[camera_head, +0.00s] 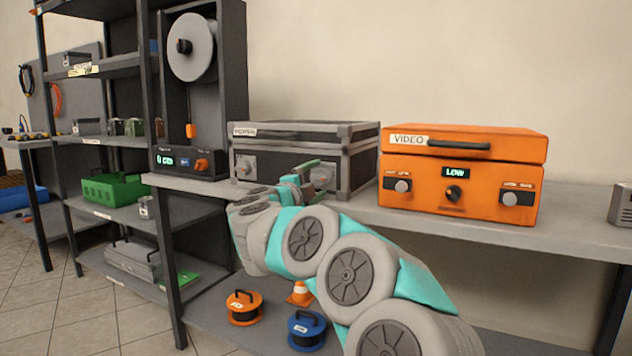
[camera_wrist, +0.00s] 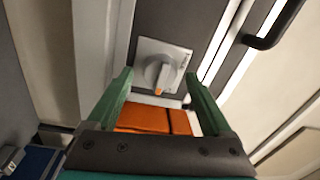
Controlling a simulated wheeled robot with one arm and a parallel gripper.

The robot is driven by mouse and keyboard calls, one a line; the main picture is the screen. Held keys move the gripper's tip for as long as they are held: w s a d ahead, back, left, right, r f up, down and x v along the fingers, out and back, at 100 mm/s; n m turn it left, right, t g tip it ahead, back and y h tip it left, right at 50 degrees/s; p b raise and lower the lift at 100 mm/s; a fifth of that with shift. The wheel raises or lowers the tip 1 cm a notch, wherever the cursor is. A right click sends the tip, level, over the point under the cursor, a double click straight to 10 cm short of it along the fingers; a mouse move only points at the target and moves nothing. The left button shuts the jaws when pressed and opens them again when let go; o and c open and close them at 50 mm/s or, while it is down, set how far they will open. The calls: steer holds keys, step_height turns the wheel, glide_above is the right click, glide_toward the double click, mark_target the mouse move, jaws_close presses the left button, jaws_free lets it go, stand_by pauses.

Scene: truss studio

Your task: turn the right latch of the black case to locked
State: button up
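The black case (camera_head: 300,134) stands shut on the bench, grey-edged, with a label at its upper left. Its left latch (camera_head: 245,167) shows as a grey knob on a plate. Its right latch (camera_head: 323,175) is partly behind my gripper (camera_head: 306,170). In the wrist view the latch (camera_wrist: 158,73) is a grey knob on a pale plate, with an orange mark at its lower end. My gripper (camera_wrist: 159,76) is open, its green fingers on either side of the latch with gaps visible. I cannot tell whether they reach the knob's depth.
An orange VIDEO case (camera_head: 464,148) stands close to the right of the black case. A spool unit (camera_head: 200,80) stands to the left. A black handle (camera_wrist: 272,30) shows at the wrist view's upper right. Cable reels (camera_head: 244,307) lie on the lower shelf.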

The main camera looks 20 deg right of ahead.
steer(key=v, duration=0.7)
steer(key=shift+s+a, duration=0.25)
steer(key=shift+a, duration=0.05)
stand_by(0.3)
